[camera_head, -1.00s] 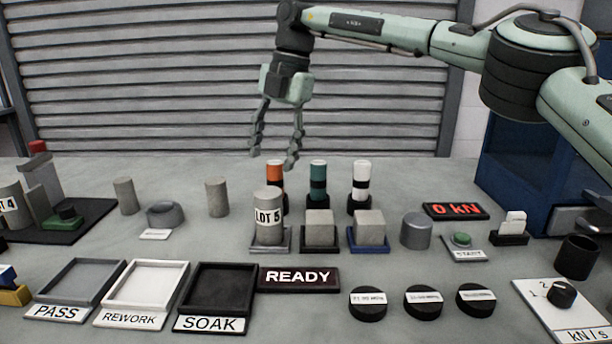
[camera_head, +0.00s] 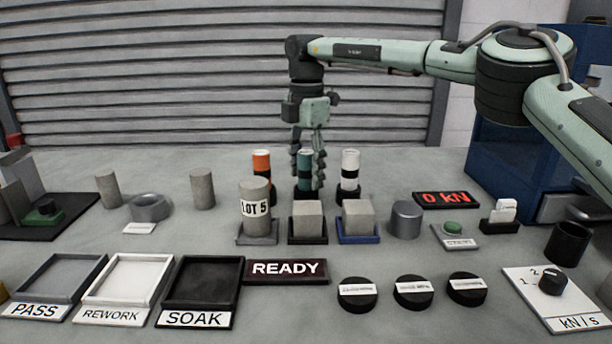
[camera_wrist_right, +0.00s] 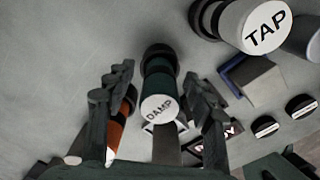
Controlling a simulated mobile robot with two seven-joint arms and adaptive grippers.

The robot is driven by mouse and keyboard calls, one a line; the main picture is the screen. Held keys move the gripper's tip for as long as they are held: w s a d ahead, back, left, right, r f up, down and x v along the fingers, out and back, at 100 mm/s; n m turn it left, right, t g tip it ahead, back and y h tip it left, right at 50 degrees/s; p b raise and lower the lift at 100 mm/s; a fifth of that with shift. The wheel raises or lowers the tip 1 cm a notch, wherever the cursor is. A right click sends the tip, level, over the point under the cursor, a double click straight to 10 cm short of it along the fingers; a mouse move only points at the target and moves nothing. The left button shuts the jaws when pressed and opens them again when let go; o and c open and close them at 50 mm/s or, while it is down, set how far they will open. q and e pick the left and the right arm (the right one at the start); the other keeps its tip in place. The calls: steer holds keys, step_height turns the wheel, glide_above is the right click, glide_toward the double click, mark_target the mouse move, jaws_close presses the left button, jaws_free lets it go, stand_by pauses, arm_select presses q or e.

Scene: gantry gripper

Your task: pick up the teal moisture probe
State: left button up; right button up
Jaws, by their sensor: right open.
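The teal moisture probe (camera_head: 305,172) stands upright in a dark holder, between an orange probe (camera_head: 262,165) and a white-topped one (camera_head: 350,165). In the right wrist view the teal probe (camera_wrist_right: 161,85) shows a white cap reading DAMP. My right gripper (camera_head: 309,168) points down at it, open, with one finger on each side. In the right wrist view the fingers (camera_wrist_right: 160,78) flank the probe; contact cannot be told. The left finger is close to the orange probe (camera_wrist_right: 117,130). My left gripper is not in view.
A white cap reading TAP (camera_wrist_right: 267,27) is to the right in the wrist view. In front of the probes stand a LOT 5 cylinder (camera_head: 255,190) and two grey blocks on stands (camera_head: 307,238). A blue machine (camera_head: 500,150) is at the right.

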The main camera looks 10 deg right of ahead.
steer(key=c, duration=1.2)
steer(key=shift+c, duration=0.2)
